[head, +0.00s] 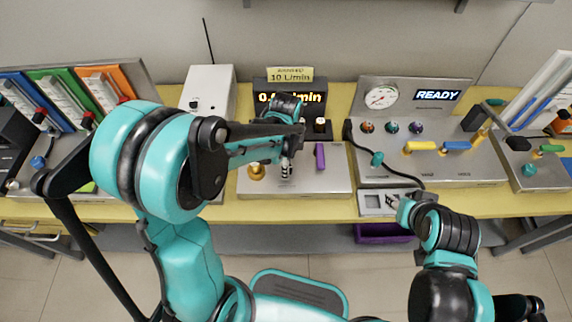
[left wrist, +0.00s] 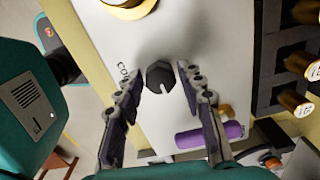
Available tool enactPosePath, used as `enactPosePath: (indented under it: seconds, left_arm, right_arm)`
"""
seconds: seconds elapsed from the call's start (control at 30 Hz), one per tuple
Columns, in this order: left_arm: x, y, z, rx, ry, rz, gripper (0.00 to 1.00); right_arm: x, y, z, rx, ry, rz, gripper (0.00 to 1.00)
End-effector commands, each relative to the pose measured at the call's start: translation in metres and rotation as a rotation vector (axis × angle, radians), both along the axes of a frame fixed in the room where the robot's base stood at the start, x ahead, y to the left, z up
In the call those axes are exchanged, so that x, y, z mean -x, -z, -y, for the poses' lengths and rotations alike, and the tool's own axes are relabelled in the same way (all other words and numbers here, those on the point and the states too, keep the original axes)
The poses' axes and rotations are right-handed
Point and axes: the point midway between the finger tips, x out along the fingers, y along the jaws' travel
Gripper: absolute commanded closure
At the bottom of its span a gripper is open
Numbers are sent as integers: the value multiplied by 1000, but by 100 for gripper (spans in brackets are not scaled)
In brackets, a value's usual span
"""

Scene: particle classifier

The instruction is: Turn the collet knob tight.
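The collet knob (left wrist: 159,74) is a dark, faceted knob with a pale pointer line, on a light panel in the left wrist view. Lettering starting "CO" is printed beside it, partly covered by a finger. My left gripper (left wrist: 158,82) is open, with one finger on each side of the knob and a gap visible on both sides. In the head view my left gripper (head: 287,168) is over the middle panel (head: 325,182), and the knob is hidden there. My right gripper (head: 393,203) is low by the small grey box (head: 375,211); its fingers are too small to judge.
A purple cylinder (head: 320,156) and a brass knob (head: 256,171) flank my left gripper on the panel. Brown-capped vials in a dark rack (left wrist: 296,67) stand close by. A console with a gauge (head: 381,97) and a READY display (head: 437,95) is to the right.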

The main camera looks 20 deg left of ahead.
Motion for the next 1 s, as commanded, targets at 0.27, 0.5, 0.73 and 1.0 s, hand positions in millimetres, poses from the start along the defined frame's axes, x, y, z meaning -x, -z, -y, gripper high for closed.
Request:
enactPosePath:
  seconds: [0.27, 0.5, 0.73, 1.0]
  left_arm:
    - [0, 0, 0, 0, -1, 0, 47]
    - [0, -19, 0, 0, -1, 0, 47]
    - [0, -69, 0, 0, -1, 0, 47]
    - [0, -112, 0, 0, 0, 0, 47]
  right_arm:
    - [0, 0, 0, 0, 0, 0, 60]
    - [0, 0, 0, 0, 0, 0, 60]
    - [0, 0, 0, 0, 0, 0, 60]
    - [0, 0, 0, 0, 0, 0, 60]
